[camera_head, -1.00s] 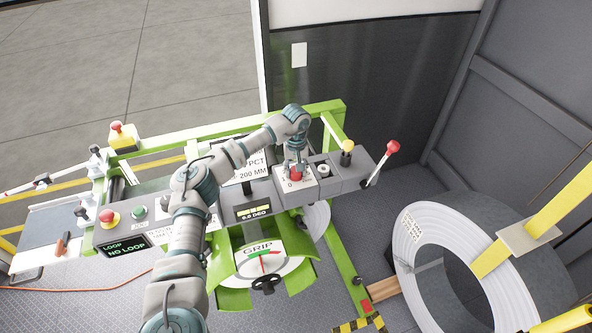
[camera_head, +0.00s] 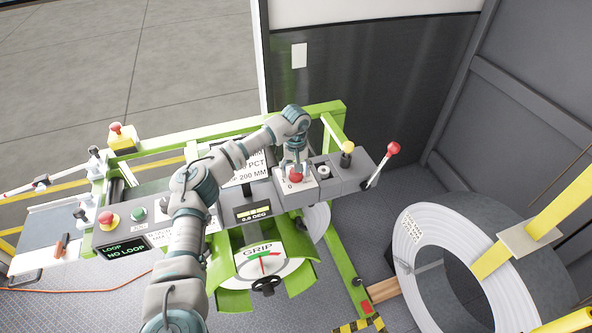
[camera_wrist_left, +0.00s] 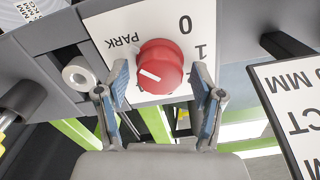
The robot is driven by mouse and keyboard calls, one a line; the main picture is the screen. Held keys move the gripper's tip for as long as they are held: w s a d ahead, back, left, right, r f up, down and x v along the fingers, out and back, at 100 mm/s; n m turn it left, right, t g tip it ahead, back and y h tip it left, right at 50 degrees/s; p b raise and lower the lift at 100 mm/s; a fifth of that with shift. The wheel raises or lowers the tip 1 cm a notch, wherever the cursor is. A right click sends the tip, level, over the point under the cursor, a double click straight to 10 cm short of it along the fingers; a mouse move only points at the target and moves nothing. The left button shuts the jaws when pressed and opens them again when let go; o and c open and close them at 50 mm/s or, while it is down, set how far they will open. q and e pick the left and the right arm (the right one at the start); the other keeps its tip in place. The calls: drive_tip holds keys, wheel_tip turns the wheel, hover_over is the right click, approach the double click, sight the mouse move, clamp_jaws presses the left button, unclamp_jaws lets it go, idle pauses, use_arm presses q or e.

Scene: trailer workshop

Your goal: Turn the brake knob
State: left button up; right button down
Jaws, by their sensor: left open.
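The red brake knob (camera_wrist_left: 160,66) sits on a white plate (camera_wrist_left: 118,28) marked PARK, 0 and 1. In the left wrist view its white pointer line lies toward the lower left of the picture. My left gripper (camera_wrist_left: 165,85) is open, with one finger on each side of the knob and a gap showing on both sides. In the head view the left gripper (camera_head: 295,168) points down at the red knob (camera_head: 296,179) on the grey console. My right gripper is not in view.
A red-balled lever (camera_head: 393,148) and a yellow-topped knob (camera_head: 347,147) stand right of the brake knob. A GRIP dial (camera_head: 262,260) with a black handwheel hangs below. A large coil (camera_head: 412,250) stands on the right.

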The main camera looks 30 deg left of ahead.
use_arm(q)
wheel_tip(320, 180, up, 12)
idle(0.4)
drive_tip(key=shift+f, duration=0.15)
